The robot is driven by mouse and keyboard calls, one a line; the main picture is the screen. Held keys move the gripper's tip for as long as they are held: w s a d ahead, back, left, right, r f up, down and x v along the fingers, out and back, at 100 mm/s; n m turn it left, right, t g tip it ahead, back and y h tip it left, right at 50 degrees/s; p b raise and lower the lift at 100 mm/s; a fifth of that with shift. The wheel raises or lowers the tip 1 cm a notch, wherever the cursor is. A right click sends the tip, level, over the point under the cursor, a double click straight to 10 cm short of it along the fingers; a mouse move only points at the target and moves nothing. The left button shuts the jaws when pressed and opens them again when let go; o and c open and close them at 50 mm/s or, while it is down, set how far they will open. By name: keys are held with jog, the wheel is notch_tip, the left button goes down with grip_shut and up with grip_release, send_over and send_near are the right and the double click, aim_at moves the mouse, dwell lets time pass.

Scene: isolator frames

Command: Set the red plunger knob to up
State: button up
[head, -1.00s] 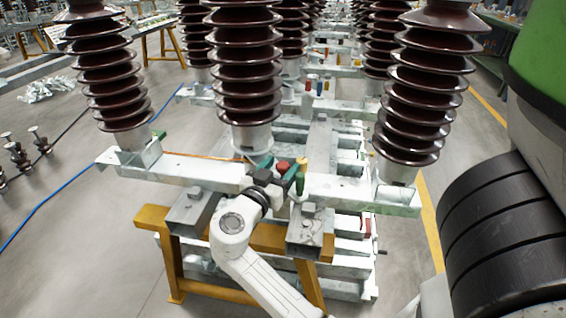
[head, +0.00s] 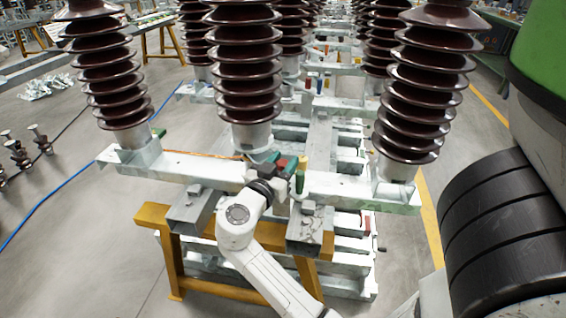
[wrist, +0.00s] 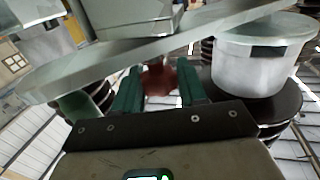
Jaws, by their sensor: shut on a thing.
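The red plunger knob (wrist: 158,80) shows in the wrist view between the two green fingers of my gripper (wrist: 160,88), which are shut on it. In the head view the red knob (head: 281,164) is a small red patch at the pale steel crossbeam, right of the foot of the middle insulator. My gripper (head: 280,167) reaches it from the front, and its dark body and fingers hide part of the knob. The knob's stem and its exact height cannot be made out.
A yellow and green upright part (head: 301,178) stands close to the right of my gripper. Tall brown ribbed insulators (head: 246,70) rise behind and to both sides. A yellow trestle (head: 268,237) is below the beam. Open floor (head: 80,240) lies at the left.

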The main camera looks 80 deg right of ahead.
grip_shut()
jog(key=shift+r, duration=1.1)
jog(key=o, duration=0.9)
grip_release()
jog(key=shift+a, duration=0.1)
jog(key=w+a+b, duration=0.2)
jog(key=a, duration=0.8)
jog(key=shift+a, duration=0.25)
